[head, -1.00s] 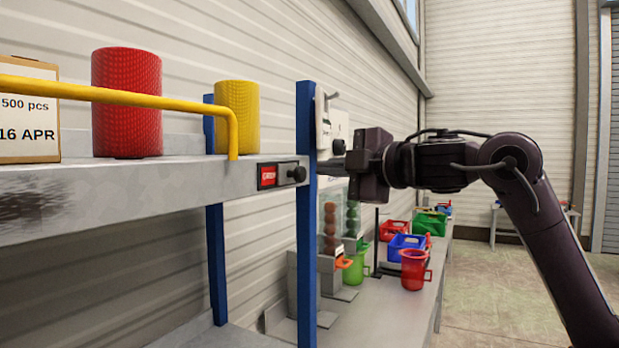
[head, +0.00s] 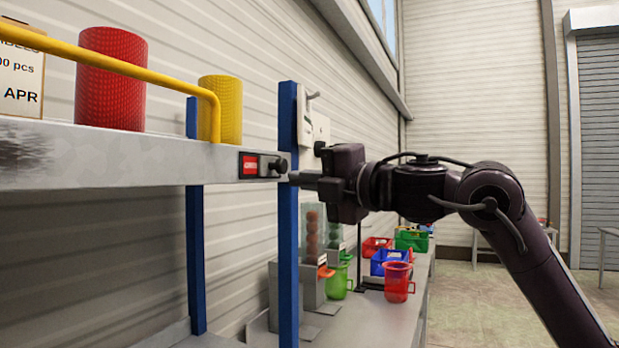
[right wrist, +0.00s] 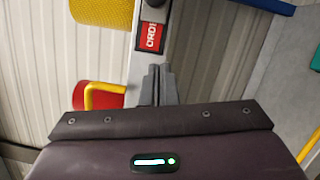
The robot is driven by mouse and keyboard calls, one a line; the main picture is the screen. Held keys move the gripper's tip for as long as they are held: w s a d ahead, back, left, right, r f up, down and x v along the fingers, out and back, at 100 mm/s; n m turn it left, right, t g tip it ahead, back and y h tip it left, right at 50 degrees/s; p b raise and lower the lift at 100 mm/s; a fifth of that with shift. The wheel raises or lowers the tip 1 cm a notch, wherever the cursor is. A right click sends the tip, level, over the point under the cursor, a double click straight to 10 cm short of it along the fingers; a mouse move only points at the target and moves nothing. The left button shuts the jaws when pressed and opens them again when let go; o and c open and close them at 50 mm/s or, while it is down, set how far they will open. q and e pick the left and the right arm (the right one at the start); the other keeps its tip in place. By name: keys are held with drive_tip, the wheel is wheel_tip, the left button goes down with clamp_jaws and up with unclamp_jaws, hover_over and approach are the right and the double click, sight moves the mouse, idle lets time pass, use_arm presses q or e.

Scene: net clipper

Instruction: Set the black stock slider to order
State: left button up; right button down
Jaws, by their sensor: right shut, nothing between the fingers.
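The black stock slider (head: 263,174) is on the front edge of the grey shelf, beside the blue post. In the right wrist view the red label (right wrist: 151,38) reads "ORD…", with the rest unclear, and the knob (right wrist: 155,3) is cut by the top edge. My right gripper (head: 293,178) is shut and empty, its tips just right of and slightly below the knob. I cannot tell whether they touch. My left gripper is out of view.
A yellow rail (head: 212,115) guards the shelf (head: 110,160), which holds a red roll (head: 111,80) and a yellow roll (head: 220,106). The blue post (head: 288,240) stands close to my gripper. Coloured bins and mugs sit on a lower bench behind.

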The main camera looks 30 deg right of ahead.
sight(265, 170)
drive_tip(key=w+p, duration=0.1)
drive_tip(key=w, duration=0.1)
drive_tip(key=w+r+p, duration=0.1)
drive_tip(key=w+p, duration=0.1)
drive_tip(key=w, duration=0.1)
drive_tip(key=w+a+p, duration=0.1)
drive_tip(key=w, duration=0.2)
drive_tip(key=shift+w+r+p, duration=0.2)
drive_tip(key=shift+w+p, duration=0.05)
drive_tip(key=shift+p, duration=0.05)
drive_tip(key=shift+w+d, duration=0.2)
drive_tip(key=shift+d, duration=0.5)
drive_tip(key=shift+w+a, duration=0.1)
drive_tip(key=shift+a, duration=0.1)
drive_tip(key=shift+d, duration=0.1)
